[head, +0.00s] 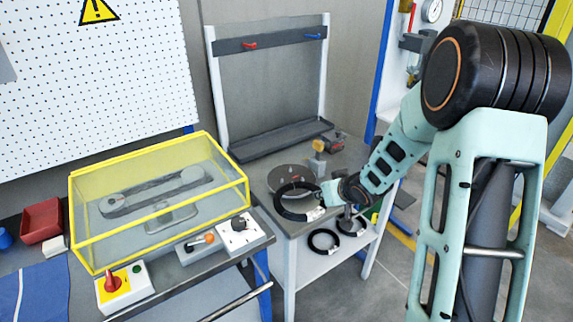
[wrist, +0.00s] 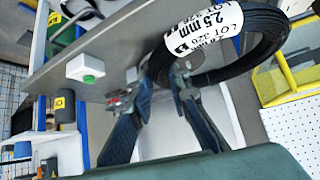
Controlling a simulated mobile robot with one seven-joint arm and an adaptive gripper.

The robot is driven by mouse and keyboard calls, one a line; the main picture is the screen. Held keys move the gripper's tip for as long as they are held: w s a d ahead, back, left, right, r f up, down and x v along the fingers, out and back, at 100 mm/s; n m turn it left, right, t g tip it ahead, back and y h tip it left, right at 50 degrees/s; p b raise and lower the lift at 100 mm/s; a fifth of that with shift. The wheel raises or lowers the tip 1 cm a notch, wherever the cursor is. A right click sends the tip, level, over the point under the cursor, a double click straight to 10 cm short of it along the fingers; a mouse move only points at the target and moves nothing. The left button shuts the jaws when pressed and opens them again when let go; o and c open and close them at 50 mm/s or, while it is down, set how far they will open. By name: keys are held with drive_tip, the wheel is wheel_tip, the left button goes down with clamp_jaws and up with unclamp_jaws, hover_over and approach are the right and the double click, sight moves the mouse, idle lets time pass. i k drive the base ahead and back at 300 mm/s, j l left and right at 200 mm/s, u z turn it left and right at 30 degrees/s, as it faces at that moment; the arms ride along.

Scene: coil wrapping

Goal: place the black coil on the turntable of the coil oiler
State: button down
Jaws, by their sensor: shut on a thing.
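My gripper (head: 328,194) is shut on the black coil (head: 294,217), a ring of black cable with a white label. In the head view the coil overlaps the front part of the turntable (head: 291,174), a round grey disc on the workbench. I cannot tell whether the coil touches the disc or hangs above it. In the wrist view the coil (wrist: 268,55) rises to the right of the fingers, its "2.5 mm" label facing the camera. The fingers of my gripper (wrist: 163,80) close around its near side.
A second black coil (head: 323,241) lies on the lower shelf below. A yellow-framed clear guard (head: 160,195) covers a belt drive on the left bench, with switch boxes (head: 240,232) along its front. A frame with a dark rail (head: 270,40) stands behind the turntable.

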sight(292, 178)
drive_tip(key=i+j, duration=0.3)
drive_tip(key=i, duration=0.15)
drive_tip(key=i+j, duration=0.25)
drive_tip(key=i, duration=0.2)
